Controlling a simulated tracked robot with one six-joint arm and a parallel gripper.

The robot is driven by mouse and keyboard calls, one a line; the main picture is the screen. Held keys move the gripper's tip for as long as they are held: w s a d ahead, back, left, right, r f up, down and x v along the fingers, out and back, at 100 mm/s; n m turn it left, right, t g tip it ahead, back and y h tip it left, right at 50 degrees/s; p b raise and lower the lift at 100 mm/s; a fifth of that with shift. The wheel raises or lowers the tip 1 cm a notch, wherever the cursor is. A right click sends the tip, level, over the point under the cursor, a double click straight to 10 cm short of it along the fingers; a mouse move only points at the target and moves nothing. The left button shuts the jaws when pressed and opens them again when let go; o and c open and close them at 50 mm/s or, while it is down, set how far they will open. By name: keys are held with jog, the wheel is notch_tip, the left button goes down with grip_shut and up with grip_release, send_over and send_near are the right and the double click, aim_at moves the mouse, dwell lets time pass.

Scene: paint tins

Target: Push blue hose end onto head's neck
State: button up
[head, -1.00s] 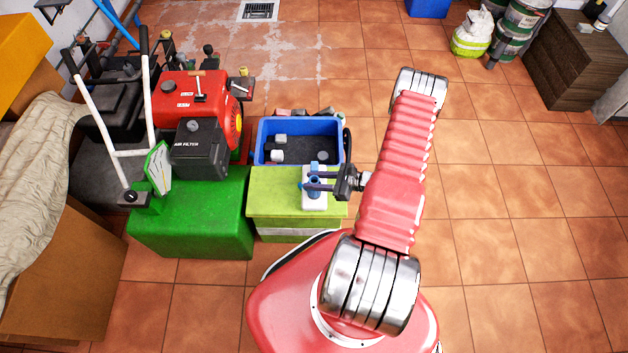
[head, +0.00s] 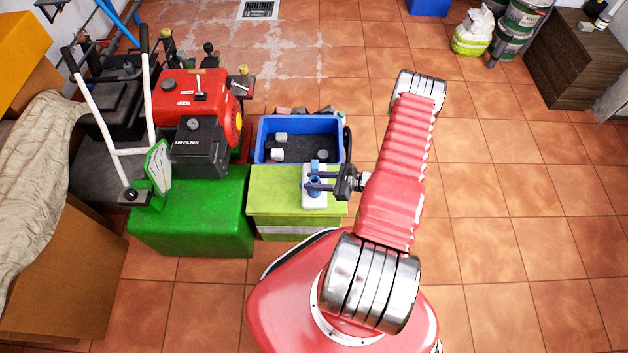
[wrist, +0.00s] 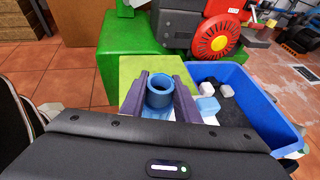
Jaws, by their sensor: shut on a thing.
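The blue hose end (wrist: 160,91) shows in the wrist view as a short blue tube with an open round top. My gripper (wrist: 160,98) is shut on it, one dark finger on each side. In the head view my gripper (head: 316,186) reaches left over the lime-green box, and the blue hose end (head: 314,182) is between its fingers. Below is a white block-like piece (head: 314,200) on the box top, with a light blue part (head: 315,165) at its far end. The head's neck cannot be made out; whether the hose end touches it is hidden.
The lime-green box (head: 270,190) stands beside a green block (head: 190,225) carrying a red engine (head: 188,92). A blue bin (head: 262,143) with white and dark pieces is just behind. The tiled floor to the right (head: 510,210) is clear.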

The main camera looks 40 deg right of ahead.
jog(key=o, duration=1)
jog(key=v, duration=1.3)
jog(key=shift+s+d+r, duration=0.15)
jog(key=shift+s+d, duration=0.1)
jog(key=shift+s, duration=0.15)
